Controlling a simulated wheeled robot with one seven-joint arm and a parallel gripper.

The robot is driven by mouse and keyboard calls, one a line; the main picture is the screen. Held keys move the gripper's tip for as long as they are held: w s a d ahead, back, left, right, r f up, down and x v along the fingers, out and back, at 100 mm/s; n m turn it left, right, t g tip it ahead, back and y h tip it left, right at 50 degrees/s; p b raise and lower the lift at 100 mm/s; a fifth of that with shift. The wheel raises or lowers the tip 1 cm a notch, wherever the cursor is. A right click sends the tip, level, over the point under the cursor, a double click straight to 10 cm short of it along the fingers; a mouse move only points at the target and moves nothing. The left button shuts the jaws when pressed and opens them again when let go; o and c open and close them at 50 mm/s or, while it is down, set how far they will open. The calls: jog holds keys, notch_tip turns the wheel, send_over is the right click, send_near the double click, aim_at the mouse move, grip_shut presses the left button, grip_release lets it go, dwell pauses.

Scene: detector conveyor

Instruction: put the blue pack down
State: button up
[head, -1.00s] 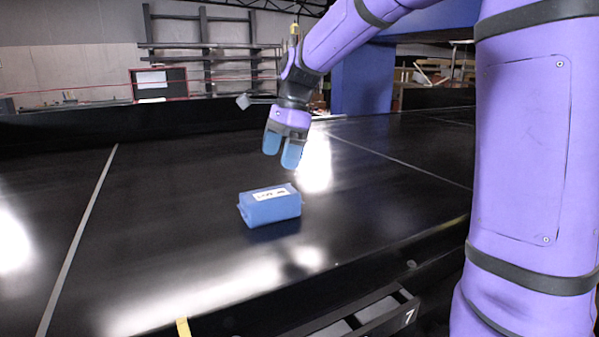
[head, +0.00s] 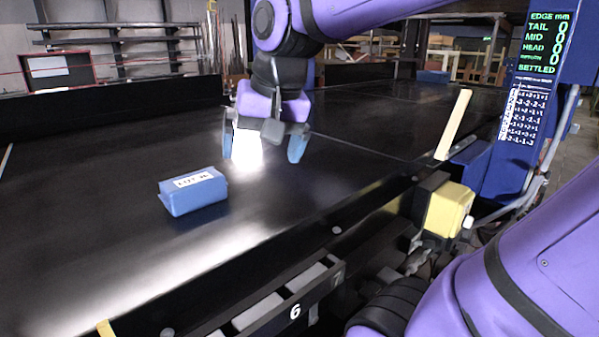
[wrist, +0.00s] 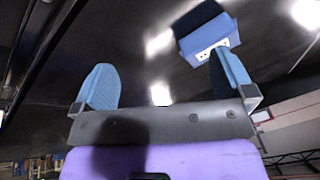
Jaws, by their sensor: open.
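The blue pack (head: 193,192) lies flat on the black conveyor belt (head: 330,190), with a white printed label on its top. My gripper (head: 262,148) is open and empty above the belt, to the right of the pack and apart from it in the head view. The blue fingers are spread wide. In the wrist view the pack (wrist: 206,36) shows at the upper right, partly behind the right fingertip, and nothing is between the fingers (wrist: 165,85).
A blue post with a display (head: 545,45) reading "SETTLED" stands at the right. A yellow box (head: 448,210) and a pale upright bar (head: 453,125) stand at the belt's near edge. Numbered trays (head: 290,300) run below that edge. Much of the belt is bare.

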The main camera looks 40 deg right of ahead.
jog(key=s+d+f+n+t, duration=0.1)
jog(key=s+f+n, duration=0.1)
jog(key=s+n, duration=0.3)
jog(key=shift+s+d+f+h, duration=0.15)
jog(key=shift+s+f+h, duration=0.2)
jog(key=shift+s, duration=0.65)
